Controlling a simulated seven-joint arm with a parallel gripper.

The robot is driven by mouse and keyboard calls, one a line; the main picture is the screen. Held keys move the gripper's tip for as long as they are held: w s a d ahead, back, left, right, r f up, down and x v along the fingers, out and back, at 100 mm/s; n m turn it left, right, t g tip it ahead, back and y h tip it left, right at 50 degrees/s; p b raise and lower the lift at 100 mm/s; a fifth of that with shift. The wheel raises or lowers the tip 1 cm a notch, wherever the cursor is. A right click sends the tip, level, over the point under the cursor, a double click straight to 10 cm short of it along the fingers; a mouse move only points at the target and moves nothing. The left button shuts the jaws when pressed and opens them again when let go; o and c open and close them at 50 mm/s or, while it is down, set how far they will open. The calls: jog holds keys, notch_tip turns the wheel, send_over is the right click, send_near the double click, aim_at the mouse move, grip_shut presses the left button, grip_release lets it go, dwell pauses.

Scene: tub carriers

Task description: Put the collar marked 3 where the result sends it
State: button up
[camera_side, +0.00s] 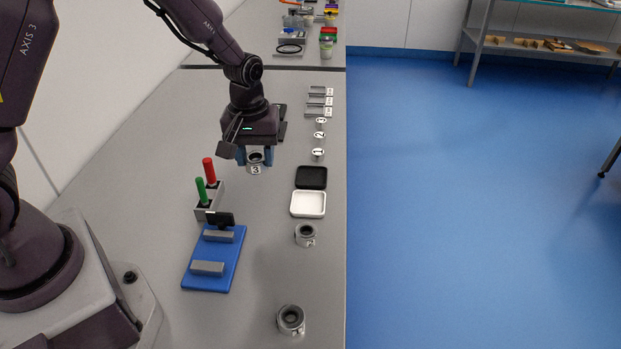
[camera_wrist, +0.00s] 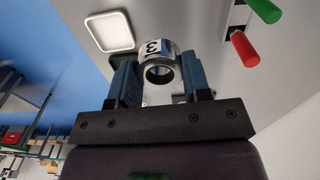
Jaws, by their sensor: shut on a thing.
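My gripper (camera_side: 256,157) is shut on the metal collar marked 3 (camera_side: 255,169) and holds it above the bench. In the wrist view the collar (camera_wrist: 154,50) sits between the two blue fingers (camera_wrist: 158,75), its label and open bore showing. A green-handled gauge (camera_side: 201,189) and a red-handled gauge (camera_side: 209,171) stand in a grey holder (camera_side: 204,214), left of and below my gripper in the side view. A black tray (camera_side: 311,177) and a white tray (camera_side: 308,204) lie to the right; both look empty.
A blue fixture (camera_side: 224,262) with grey blocks lies in front of the gauges. Two other collars stand near the bench edge, one by the white tray (camera_side: 305,236), one nearer (camera_side: 291,320). Numbered round markers (camera_side: 318,153) and grey brackets (camera_side: 320,103) line the right edge farther back.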

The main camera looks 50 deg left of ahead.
jog(key=shift+w+r, duration=0.3)
jog(key=shift+w, duration=0.2)
jog(key=shift+w+r, duration=0.3)
jog(key=shift+w, duration=0.2)
jog(key=w+f, duration=0.4)
jog(key=w, duration=0.4)
send_over(312, 178)
jog(key=f, duration=0.5)
jog(key=shift+s+f, duration=0.25)
jog(key=shift+s, duration=0.05)
jog(key=shift+w+f, duration=0.15)
jog(key=shift+f, duration=0.75)
jog(key=shift+w+f, duration=0.1)
jog(key=shift+f, duration=0.75)
jog(key=shift+f, duration=0.1)
